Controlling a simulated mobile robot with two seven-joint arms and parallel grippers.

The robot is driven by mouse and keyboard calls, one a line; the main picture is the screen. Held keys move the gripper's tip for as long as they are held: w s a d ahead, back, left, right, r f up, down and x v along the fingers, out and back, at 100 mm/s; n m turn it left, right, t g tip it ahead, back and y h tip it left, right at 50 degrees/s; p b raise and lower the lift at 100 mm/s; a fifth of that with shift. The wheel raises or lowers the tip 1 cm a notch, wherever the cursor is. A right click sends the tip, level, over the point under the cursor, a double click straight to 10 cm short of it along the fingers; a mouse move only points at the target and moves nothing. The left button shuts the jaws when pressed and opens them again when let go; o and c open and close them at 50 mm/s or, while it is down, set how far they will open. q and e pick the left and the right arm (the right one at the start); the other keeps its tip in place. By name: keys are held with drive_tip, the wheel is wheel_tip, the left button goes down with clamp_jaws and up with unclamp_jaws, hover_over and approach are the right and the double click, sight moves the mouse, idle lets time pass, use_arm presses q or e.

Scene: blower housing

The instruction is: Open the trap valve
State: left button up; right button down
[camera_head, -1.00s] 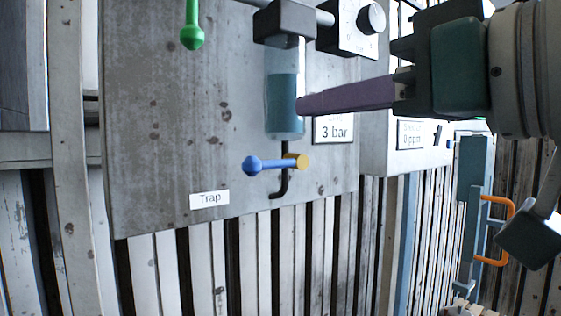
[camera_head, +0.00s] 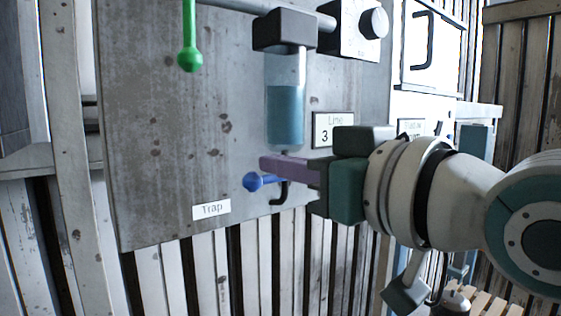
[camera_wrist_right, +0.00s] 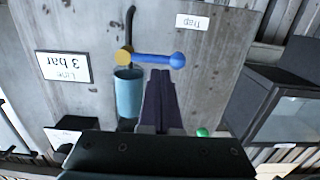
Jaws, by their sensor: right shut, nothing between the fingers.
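The trap valve has a blue lever with a ball end (camera_head: 252,182), beside the "Trap" label (camera_head: 211,209) on the grey panel. In the right wrist view the lever (camera_wrist_right: 152,59) lies crosswise from its brass hub (camera_wrist_right: 123,57) to the ball. My right gripper (camera_head: 264,163) is shut and empty, its purple fingers just above the lever in the head view, hiding the hub and much of the lever. In the right wrist view its fingertips (camera_wrist_right: 160,74) are close to the lever's middle; I cannot tell whether they touch. My left gripper is not in view.
The clear bowl with blue liquid (camera_head: 285,115) hangs just above the fingers. A green lever (camera_head: 189,58) hangs at the upper left. A gauge box with a knob (camera_head: 352,28) is at the upper right. The panel left of the blue ball is clear.

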drive_tip(key=shift+a+f+n+b, duration=0.1)
drive_tip(key=shift+f+n+b, duration=0.25)
drive_tip(key=shift+n, duration=0.45)
drive_tip(key=shift+s+f+n+b, duration=0.1)
drive_tip(key=shift+f+n+b, duration=0.25)
drive_tip(key=shift+f+n, duration=0.45)
drive_tip(key=f+n+b, duration=0.1)
drive_tip(key=n, duration=0.4)
drive_tip(key=w+d+f+n+b, duration=0.1)
drive_tip(key=f+n, duration=0.1)
drive_tip(key=n, duration=0.2)
drive_tip(key=d+f+n+t+b, duration=0.1)
drive_tip(key=n, duration=0.4)
drive_tip(key=shift+w+d+f+n+b, duration=0.15)
drive_tip(key=shift+w+f+n+b, duration=0.15)
drive_tip(key=shift+w, duration=0.1)
